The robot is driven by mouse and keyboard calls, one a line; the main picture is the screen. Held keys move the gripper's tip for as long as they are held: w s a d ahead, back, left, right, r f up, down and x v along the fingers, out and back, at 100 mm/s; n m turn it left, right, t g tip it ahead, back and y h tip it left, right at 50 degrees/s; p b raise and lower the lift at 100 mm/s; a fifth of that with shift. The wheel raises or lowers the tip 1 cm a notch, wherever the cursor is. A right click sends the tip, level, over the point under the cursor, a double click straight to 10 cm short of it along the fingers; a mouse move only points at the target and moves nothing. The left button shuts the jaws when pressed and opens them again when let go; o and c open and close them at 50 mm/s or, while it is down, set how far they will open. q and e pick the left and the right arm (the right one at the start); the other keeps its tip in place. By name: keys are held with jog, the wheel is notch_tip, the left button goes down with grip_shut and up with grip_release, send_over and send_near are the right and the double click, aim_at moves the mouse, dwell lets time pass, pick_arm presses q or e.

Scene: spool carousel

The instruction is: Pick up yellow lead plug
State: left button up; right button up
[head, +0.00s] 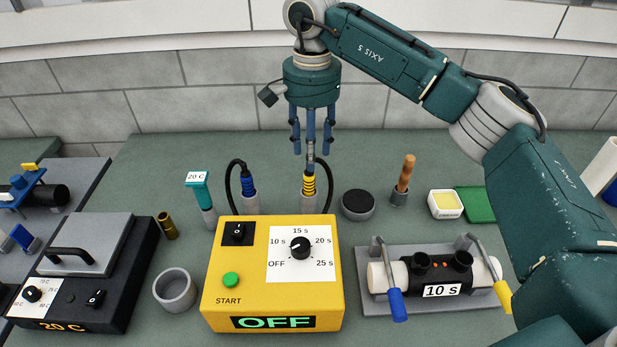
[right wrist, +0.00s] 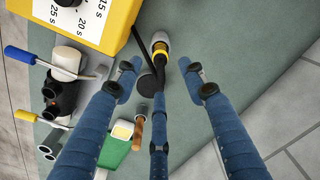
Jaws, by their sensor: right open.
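The yellow lead plug (head: 309,186) stands upright in a grey holder behind the yellow box, with a black lead coming from it. In the right wrist view the plug (right wrist: 160,48) shows yellow and black in its holder, beyond the fingertips. My right gripper (head: 311,148) points down above the plug in the head view, its fingers spread. In the right wrist view the open gripper (right wrist: 160,74) has nothing between its fingers. One finger partly covers the plug in the head view. My left gripper is not in view.
A blue lead plug (head: 248,186) stands left of the yellow one. The yellow box (head: 216,300) reads OFF. A black puck (head: 358,205), a wooden-handled tool (head: 406,173) and a black clamped block (head: 432,272) are to the right. A brick wall (head: 180,95) rises behind the bench.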

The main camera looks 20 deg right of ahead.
aim_at(309, 174)
jog(key=shift+s+f+p, duration=0.2)
jog(key=shift+f+p, duration=0.1)
jog(key=shift+f, duration=1.15)
jog(key=f+p, duration=0.3)
jog(key=f, duration=0.1)
jog(key=shift+w+a+f, duration=0.1)
jog(key=shift+w+a, duration=0.05)
jog(key=shift+a, duration=0.15)
jog(key=shift+f, duration=0.6)
jog(key=c, duration=0.3)
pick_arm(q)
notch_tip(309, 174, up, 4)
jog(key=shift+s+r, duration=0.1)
pick_arm(e)
grip_shut()
